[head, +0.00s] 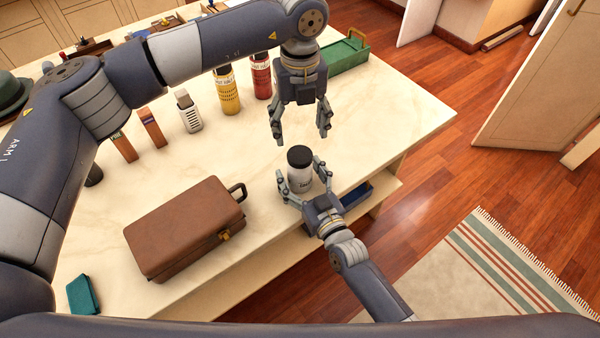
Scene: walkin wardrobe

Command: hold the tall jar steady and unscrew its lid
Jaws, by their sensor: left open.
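The tall jar (300,181) stands upright on the pale stone counter near its front edge. It has a pale body with a dark label and a black lid (299,156). My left gripper (301,138) points down above the jar, open and empty, with its fingertips a little above the lid. My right gripper (303,175) comes in from the lower right, its fingers on either side of the jar's body. A gap shows between the jar and the right-hand finger, so this gripper looks open around it. The jar's base is partly hidden.
A brown case (185,228) lies left of the jar on the counter (395,110). A blue bin (355,195) sits on a shelf below the edge.

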